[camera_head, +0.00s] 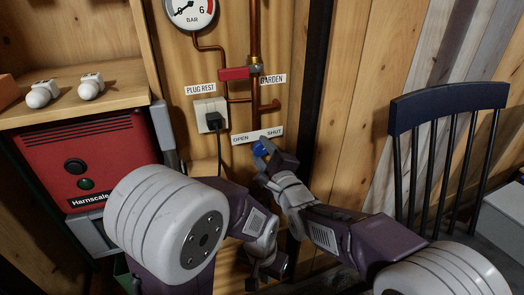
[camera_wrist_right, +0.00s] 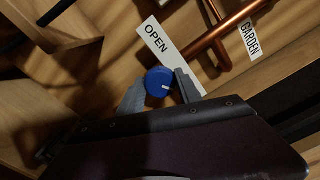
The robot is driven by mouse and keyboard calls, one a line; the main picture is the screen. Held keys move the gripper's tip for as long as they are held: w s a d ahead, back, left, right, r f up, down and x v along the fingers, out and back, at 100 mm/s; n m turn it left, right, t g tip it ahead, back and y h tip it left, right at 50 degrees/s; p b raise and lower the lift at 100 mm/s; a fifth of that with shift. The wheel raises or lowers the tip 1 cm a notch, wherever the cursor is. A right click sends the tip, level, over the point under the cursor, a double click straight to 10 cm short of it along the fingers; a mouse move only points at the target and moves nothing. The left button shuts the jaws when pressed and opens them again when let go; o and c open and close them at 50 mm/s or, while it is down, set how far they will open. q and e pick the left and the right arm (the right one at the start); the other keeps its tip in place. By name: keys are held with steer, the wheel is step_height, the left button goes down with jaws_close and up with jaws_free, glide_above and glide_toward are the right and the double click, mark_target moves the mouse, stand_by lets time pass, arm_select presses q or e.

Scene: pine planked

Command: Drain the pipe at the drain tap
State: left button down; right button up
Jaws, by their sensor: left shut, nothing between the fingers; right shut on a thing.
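The drain tap is a blue knob (camera_head: 259,150) low on the plank wall, under a plate marked OPEN and SHUT (camera_head: 257,136). My right gripper (camera_head: 265,153) is shut on the knob, one finger on each side. In the right wrist view the blue knob (camera_wrist_right: 158,82) sits between the fingers, its white mark pointing to the right of that picture. SHUT is hidden there. The copper pipe (camera_head: 255,35) runs down the wall above the plate. A pressure gauge (camera_head: 188,12) is cut off at the top; its needle seems near the 0 end. My left gripper (camera_head: 263,272) is shut and empty, below.
A red lever (camera_head: 234,73) lies across the pipes near the GARDEN label (camera_head: 272,79). A black plug (camera_head: 213,120) sits in a socket under PLUG REST (camera_head: 201,89). A red Harnscale box (camera_head: 88,158) stands left; a dark-blue chair (camera_head: 448,107) stands right.

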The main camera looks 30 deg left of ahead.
steer(key=shift+f+m, duration=0.1)
steer(key=shift+m, duration=0.2)
steer(key=o, duration=1.4)
steer(key=shift+c, duration=0.2)
steer(key=shift+s+d, duration=0.15)
steer(key=shift+d, duration=0.05)
steer(key=b+v, duration=0.3)
steer(key=v, duration=0.5)
steer(key=shift+s+d+b, duration=0.25)
steer(key=shift+b, duration=0.05)
